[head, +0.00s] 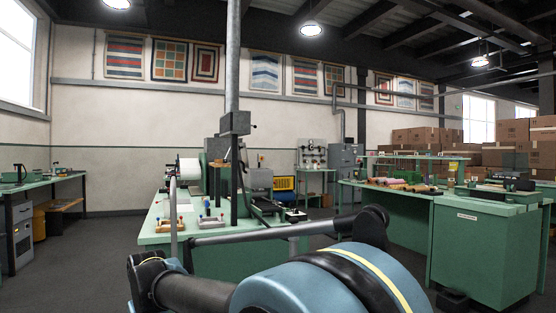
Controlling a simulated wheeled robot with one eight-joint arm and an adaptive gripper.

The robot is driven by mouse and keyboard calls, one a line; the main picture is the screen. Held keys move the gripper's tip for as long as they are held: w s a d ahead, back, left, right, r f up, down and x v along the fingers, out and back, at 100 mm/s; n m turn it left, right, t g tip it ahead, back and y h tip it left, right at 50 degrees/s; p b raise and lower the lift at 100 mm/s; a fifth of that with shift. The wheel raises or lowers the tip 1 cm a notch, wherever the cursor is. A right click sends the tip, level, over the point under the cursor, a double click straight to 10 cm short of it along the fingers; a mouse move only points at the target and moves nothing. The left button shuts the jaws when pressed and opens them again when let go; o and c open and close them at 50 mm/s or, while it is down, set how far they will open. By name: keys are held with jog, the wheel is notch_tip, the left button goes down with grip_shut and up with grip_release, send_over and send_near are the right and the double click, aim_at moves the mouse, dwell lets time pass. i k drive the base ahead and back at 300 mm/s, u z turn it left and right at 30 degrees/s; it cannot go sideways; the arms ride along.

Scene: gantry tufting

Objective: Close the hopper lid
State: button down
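I cannot surely make out a hopper or its lid in the head view. A grey box-shaped housing (262,179) stands at the back of the near green bench, and I cannot tell whether it is a hopper or whether it has a lid. Another grey box (235,122) sits higher, on the tall post. My blue and black arm (320,285) crosses the bottom of the view, in front of the bench. My gripper cannot be made out.
The near green-topped bench (153,233) carries a white roll (188,170) and small tools. A second green bench (475,204) with colourful rolls stands right. Cardboard boxes (415,137) are stacked at the back right. Grey floor (90,250) is clear at left.

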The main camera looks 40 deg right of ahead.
aim_at(242, 147)
jog(key=z, duration=1.15)
jog(key=k, duration=0.45)
jog(key=u, duration=0.85)
jog(key=i, duration=1)
jog(key=u, duration=0.15)
